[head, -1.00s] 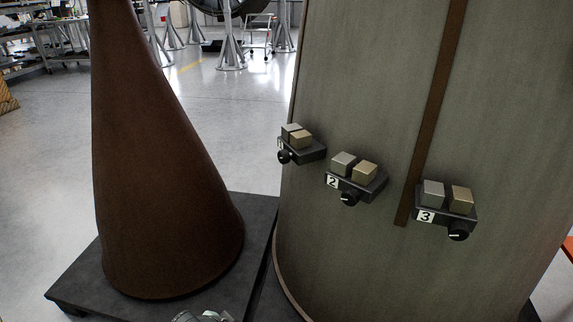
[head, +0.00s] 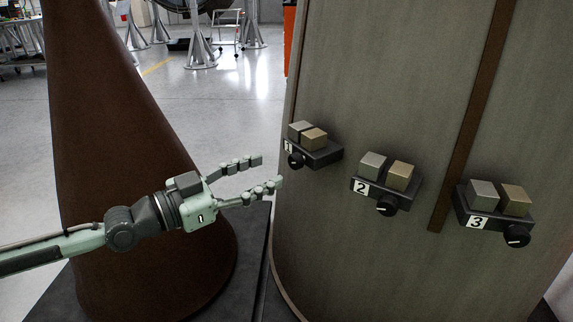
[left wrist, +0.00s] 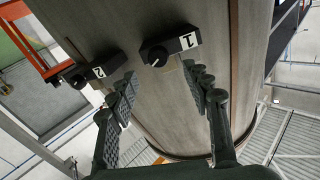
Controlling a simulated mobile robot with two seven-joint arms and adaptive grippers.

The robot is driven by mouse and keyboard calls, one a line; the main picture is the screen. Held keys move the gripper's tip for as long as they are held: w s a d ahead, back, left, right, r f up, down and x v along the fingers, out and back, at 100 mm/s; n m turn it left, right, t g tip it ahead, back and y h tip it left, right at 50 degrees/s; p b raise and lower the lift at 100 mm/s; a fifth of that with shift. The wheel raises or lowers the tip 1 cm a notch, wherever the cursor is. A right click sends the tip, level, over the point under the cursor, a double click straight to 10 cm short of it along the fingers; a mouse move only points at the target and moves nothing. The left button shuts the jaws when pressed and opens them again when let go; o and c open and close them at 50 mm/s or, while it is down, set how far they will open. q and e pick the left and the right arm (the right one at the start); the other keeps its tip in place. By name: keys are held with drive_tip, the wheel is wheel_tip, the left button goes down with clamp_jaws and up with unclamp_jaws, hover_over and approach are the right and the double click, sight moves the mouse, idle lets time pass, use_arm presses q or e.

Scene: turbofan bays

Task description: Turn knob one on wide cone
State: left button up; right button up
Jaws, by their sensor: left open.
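The wide grey-green cone (head: 350,60) fills the right of the head view and carries three dark units labelled 1, 2 and 3. Knob one (head: 296,160) is a small black dial with a white mark at the lower left of unit 1, below two metallic blocks. In the left wrist view, knob one (left wrist: 157,56) shows beside the upside-down label 1, just beyond the fingers. My left gripper (head: 268,174) is open and empty, pointing right, a little left of and below knob one, apparently apart from it. My right gripper is not in view.
Knob two (head: 387,205) and knob three (head: 516,236) sit to the right on the same cone. A narrow brown cone (head: 110,120) stands on a dark platform (head: 248,240) behind my left arm. Open floor lies beyond, between the cones.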

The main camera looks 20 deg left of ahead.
sight(292, 162)
use_arm(q)
drive_tip(key=p+x, duration=0.1)
drive_tip(key=x, duration=0.3)
drive_tip(key=shift+w+d+r, duration=0.1)
drive_tip(key=shift+r, duration=0.1)
drive_tip(key=shift+f+x, duration=0.2)
drive_tip(key=shift+x, duration=0.75)
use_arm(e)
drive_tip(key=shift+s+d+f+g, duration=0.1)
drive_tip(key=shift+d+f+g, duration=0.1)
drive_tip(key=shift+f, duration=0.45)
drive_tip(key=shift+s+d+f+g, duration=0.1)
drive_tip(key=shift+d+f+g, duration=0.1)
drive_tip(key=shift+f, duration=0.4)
use_arm(q)
drive_tip(key=shift+c, duration=0.6)
clamp_jaws()
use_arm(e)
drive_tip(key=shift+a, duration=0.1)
